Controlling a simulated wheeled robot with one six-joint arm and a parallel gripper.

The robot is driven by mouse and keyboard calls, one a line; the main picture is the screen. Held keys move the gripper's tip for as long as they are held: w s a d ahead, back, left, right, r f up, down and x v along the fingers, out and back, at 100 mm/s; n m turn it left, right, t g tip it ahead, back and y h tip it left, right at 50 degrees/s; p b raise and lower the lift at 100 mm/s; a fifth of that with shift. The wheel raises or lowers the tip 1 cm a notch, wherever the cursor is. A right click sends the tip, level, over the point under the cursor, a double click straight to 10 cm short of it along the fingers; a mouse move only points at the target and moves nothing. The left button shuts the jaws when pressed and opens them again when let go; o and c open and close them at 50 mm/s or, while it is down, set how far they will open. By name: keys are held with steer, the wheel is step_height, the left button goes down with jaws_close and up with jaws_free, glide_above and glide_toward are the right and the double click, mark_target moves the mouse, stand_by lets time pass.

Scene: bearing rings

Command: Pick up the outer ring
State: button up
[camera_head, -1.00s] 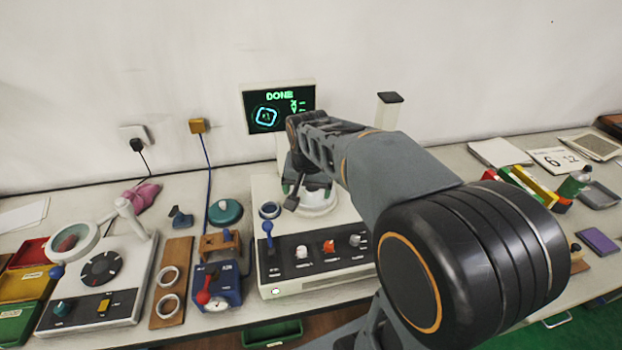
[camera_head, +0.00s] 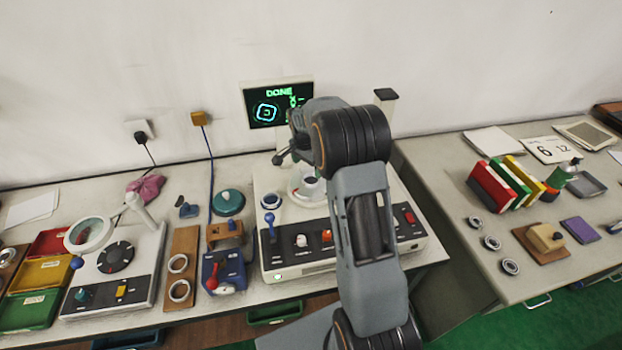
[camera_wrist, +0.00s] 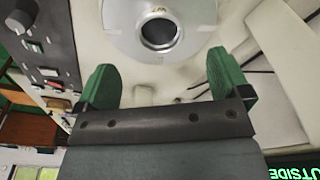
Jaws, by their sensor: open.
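A metal ring (camera_wrist: 158,33) with a dark open centre sits on a shiny round plate (camera_wrist: 120,38) in the wrist view. I take it as the outer ring. In the head view it seems to be the small pale ring (camera_head: 311,188) on the round platform of the white machine (camera_head: 262,235), partly behind my arm. My gripper (camera_wrist: 162,68) shows two green fingers, spread apart with nothing between them. The ring lies beyond the fingertips, roughly centred between them, and is not touched. In the head view my arm mostly hides the gripper.
A lit screen (camera_head: 278,103) reading DONE stands behind the machine. Two rings (camera_head: 179,290) lie on a wooden board (camera_head: 183,243). Several bearings (camera_head: 491,242) lie on the right table. A gap separates the tables.

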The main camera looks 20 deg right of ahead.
mark_target(311, 180)
steer(key=shift+w+d+f+p, duration=0.15)
steer(key=shift+f+p, duration=0.25)
steer(key=shift+f, duration=0.65)
steer(key=shift+s+d+f+p, duration=0.1)
steer(key=shift+d+f+p, duration=0.2)
steer(key=shift+f, duration=0.8)
steer(key=shift+w+d+f+p, duration=0.1)
steer(key=shift+f+p, duration=0.35)
steer(key=shift+f, duration=0.6)
steer(key=shift+c, duration=0.4)
steer(key=shift+a, duration=0.1)
steer(key=c, duration=1)
steer(key=shift+o, duration=0.2)
steer(key=shift+r, duration=0.1)
steer(key=shift+r+b, duration=0.55)
steer(key=shift+r, duration=0.05)
steer(key=s+a+r+b, duration=0.1)
steer(key=s+r, duration=1.3)
steer(key=r, duration=0.2)
steer(key=shift+r, duration=0.4)
